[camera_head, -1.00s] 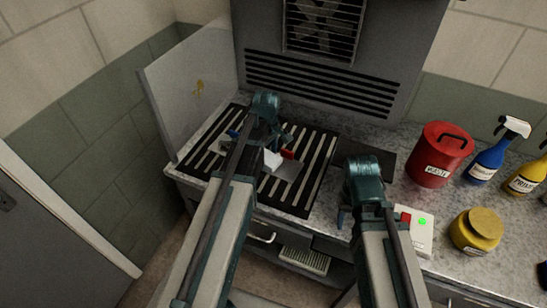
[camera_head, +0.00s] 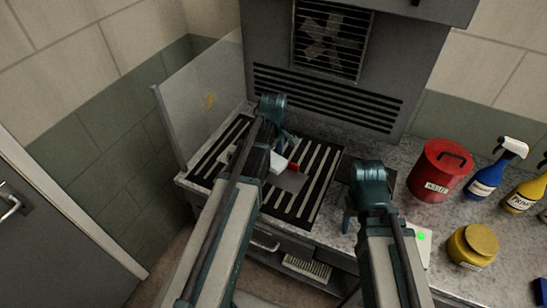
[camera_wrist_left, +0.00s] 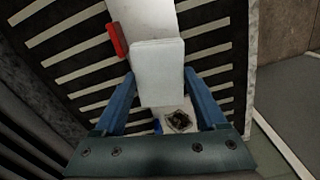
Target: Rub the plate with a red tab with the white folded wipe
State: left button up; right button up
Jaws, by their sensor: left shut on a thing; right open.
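The plate (camera_head: 291,181) is pale grey and lies on the slotted black grate. Its red tab (camera_head: 294,168) shows at its far edge; in the left wrist view the tab (camera_wrist_left: 117,39) is beside the wipe. My left gripper (camera_wrist_left: 160,92) is shut on the white folded wipe (camera_wrist_left: 158,70), which overlaps the plate (camera_wrist_left: 148,17) in that view. I cannot tell whether they touch. The wipe (camera_head: 278,163) shows just left of the red tab in the head view. My right gripper (camera_head: 348,218) is open and empty at the bench's front, right of the grate.
Another pale plate with a dark stain (camera_wrist_left: 178,120) and a blue tab (camera_wrist_left: 157,126) lies near the left gripper. A clear panel (camera_head: 205,105) stands left of the grate (camera_head: 315,190). A red canister (camera_head: 436,172), spray bottles (camera_head: 488,178) and a yellow jar (camera_head: 472,247) stand right.

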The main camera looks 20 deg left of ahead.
pick_arm(q)
jog(key=shift+r, duration=0.35)
notch_tip(320, 180, up, 3)
jog(key=p, duration=0.3)
jog(key=shift+r, duration=0.1)
dwell(0.4)
